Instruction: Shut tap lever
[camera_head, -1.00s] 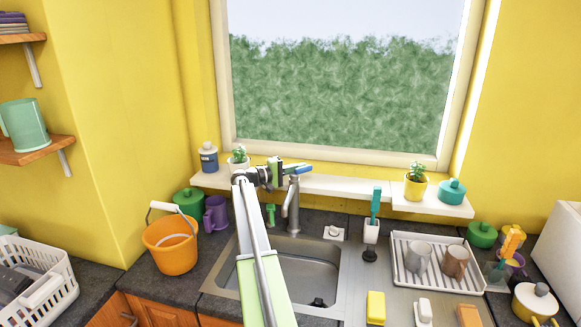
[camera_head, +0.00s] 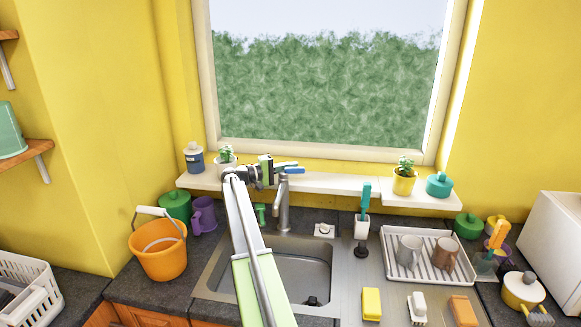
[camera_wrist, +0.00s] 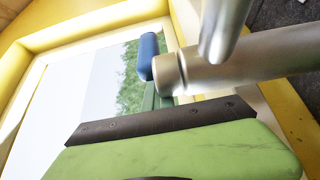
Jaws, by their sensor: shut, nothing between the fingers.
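The grey metal tap (camera_head: 283,210) stands upright behind the sink. Its lever has a blue end (camera_head: 294,170), which sticks out to the right above the tap's top in the head view. My gripper (camera_head: 283,164) is at the lever's height, close beside the tap top. It is shut and empty. In the wrist view the tap's metal body (camera_wrist: 235,75) fills the upper right and the blue lever end (camera_wrist: 146,55) shows near the middle. My green finger passes behind the blue end there; whether they touch I cannot tell.
The sink basin (camera_head: 300,272) lies in front. The white sill (camera_head: 335,185) behind holds potted plants (camera_head: 404,176), a dark bottle (camera_head: 194,158) and a teal pot (camera_head: 439,185). An orange bucket (camera_head: 158,250) stands left; a drying rack (camera_head: 430,275) with mugs stands right.

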